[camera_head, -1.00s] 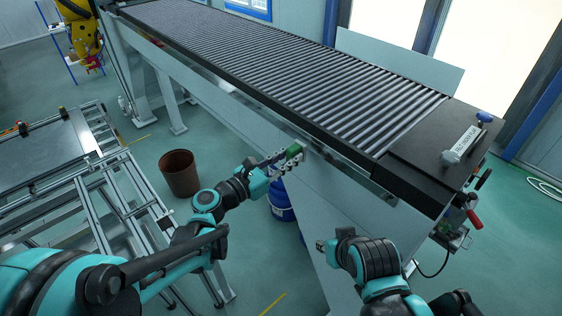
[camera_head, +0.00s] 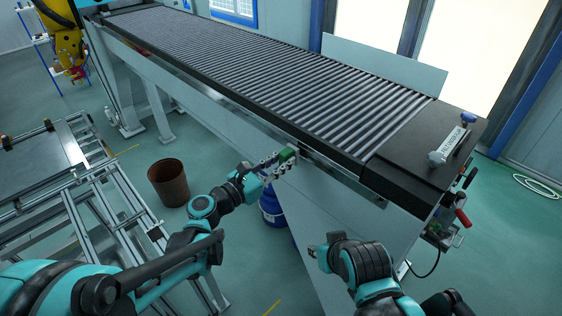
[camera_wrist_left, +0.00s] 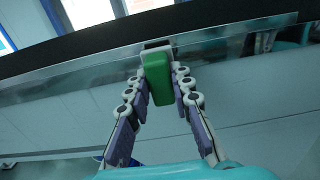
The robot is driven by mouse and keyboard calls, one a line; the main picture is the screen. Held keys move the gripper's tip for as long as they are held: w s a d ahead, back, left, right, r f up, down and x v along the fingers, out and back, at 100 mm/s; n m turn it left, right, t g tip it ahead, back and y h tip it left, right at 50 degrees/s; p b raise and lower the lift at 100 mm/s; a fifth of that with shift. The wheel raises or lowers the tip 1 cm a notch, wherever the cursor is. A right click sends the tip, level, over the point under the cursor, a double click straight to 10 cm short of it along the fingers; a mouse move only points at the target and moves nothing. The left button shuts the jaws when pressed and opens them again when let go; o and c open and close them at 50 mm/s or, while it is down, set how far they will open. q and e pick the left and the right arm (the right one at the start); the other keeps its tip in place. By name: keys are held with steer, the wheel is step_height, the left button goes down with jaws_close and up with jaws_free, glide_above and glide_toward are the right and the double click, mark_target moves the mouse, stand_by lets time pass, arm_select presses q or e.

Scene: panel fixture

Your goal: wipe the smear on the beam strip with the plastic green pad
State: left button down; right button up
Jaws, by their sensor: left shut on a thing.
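The green pad (camera_head: 288,154) is a small block held between the fingers of my left gripper (camera_head: 280,162). It also shows in the left wrist view (camera_wrist_left: 158,80), gripped upright between the fingertips. The beam strip (camera_head: 343,175) is a metallic band along the conveyor's near side, below the black edge. It crosses the upper part of the wrist view (camera_wrist_left: 80,78). The pad's far end is at the strip; I cannot tell whether they touch. I cannot make out the smear. My right gripper (camera_head: 318,251) is low in front of the beam, apart from it; its jaw opening is unclear.
The roller conveyor (camera_head: 270,72) runs from upper left to right, with a black end plate (camera_head: 418,160). A brown bin (camera_head: 168,183) and a blue drum (camera_head: 271,208) stand on the floor below. A metal frame table (camera_head: 45,180) is at left.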

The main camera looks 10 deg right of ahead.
arm_select(q)
steer(key=shift+x, duration=0.8)
steer(key=shift+s, duration=0.1)
